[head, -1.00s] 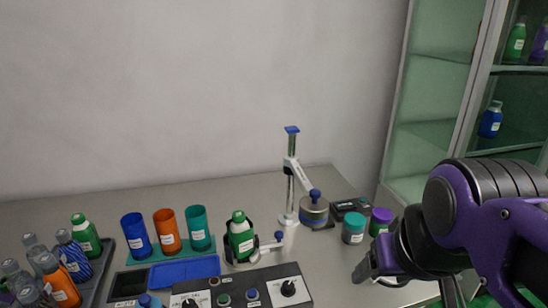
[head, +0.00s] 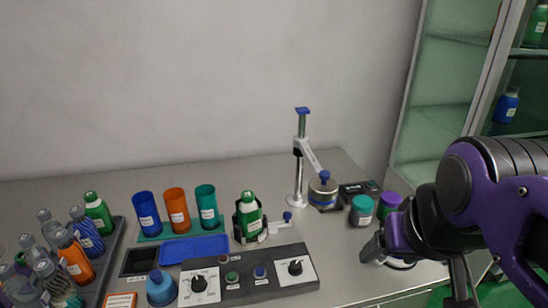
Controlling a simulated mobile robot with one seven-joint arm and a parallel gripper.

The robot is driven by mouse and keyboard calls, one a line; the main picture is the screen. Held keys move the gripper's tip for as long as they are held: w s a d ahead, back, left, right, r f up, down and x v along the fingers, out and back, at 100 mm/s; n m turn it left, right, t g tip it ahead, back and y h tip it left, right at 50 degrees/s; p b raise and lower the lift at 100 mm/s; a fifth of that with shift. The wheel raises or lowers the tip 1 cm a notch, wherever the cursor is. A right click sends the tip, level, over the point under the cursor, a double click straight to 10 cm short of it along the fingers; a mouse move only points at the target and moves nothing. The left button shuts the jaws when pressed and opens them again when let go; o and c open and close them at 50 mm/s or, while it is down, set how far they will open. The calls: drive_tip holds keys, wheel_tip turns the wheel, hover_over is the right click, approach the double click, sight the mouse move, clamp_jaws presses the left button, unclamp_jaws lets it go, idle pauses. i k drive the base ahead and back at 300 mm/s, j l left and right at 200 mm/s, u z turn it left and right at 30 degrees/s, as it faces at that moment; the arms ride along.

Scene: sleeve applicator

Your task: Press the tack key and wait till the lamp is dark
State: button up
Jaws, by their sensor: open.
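A dark control panel (head: 246,291) lies at the front of the bench in the head view. It carries a green key (head: 232,277) and a blue key (head: 260,272) between two dials on white plates. Their labels are too small to read, so I cannot tell which is the tack key. A small brownish round spot (head: 223,259) near the panel's top edge may be the lamp; it shows no clear glow. My gripper (head: 372,249) is open, right of the panel and apart from it. A green bottle (head: 249,212) stands in a dark holder behind the panel.
A white post stand (head: 298,170) with a swing arm rises behind. Teal (head: 362,212) and purple-lidded jars stand near my gripper. Blue, orange and teal cups, a blue tray (head: 194,249) and a bottle rack (head: 97,272) are left. Bare bench lies between panel and gripper.

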sight(232, 276)
drive_tip(key=k+j+u, duration=0.1)
drive_tip(key=u, duration=0.85)
drive_tip(key=l+u, duration=0.2)
drive_tip(key=i+j, duration=0.05)
